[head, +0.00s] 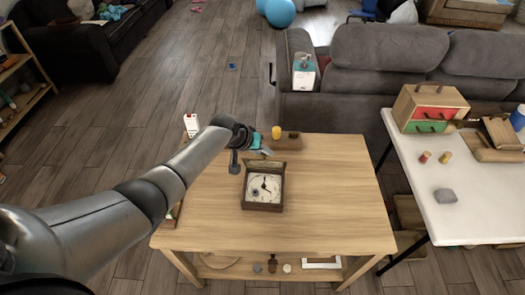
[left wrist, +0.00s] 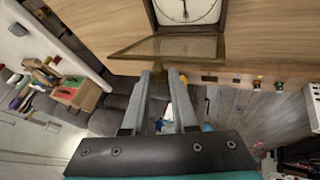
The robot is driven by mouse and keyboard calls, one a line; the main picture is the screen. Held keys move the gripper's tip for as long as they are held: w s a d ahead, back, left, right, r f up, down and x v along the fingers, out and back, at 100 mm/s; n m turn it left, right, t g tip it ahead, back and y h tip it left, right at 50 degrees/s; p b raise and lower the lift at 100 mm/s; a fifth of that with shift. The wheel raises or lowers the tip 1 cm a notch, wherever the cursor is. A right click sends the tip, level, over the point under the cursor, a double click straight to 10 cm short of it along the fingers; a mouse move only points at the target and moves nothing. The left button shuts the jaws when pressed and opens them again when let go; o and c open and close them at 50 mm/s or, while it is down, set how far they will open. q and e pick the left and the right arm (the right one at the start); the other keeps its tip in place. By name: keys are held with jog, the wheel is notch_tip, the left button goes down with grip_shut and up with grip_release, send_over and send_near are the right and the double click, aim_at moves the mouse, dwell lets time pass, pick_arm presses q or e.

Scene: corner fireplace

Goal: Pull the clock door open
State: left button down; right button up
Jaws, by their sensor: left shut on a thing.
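The clock (head: 264,189) is a brown wooden case with a white dial, lying face up on the wooden table. Its dial also shows at the top of the left wrist view (left wrist: 186,9). The framed door (left wrist: 175,47) stands swung out from the case's far side, tilted away from the dial. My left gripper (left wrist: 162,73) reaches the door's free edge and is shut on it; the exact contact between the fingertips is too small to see. In the head view my left gripper (head: 262,150) is just beyond the case, largely foreshortened. My right gripper is in neither view.
A wooden block (head: 287,143) and a yellow cylinder (head: 276,132) stand at the table's far edge, close to my gripper. The wooden table (head: 325,200) is clear right of the clock. A white table (head: 480,215) with several objects stands at the right, a grey sofa (head: 385,75) behind.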

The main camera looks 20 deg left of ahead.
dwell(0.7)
pick_arm(q)
jog(key=c, duration=0.7)
grip_release()
jog(key=shift+s+r, duration=0.1)
jog(key=shift+s, duration=0.05)
jog(key=shift+s+a+r, duration=0.1)
jog(key=shift+r, duration=0.1)
jog(key=shift+p+v, duration=2.2)
jog(key=shift+v, duration=5.05)
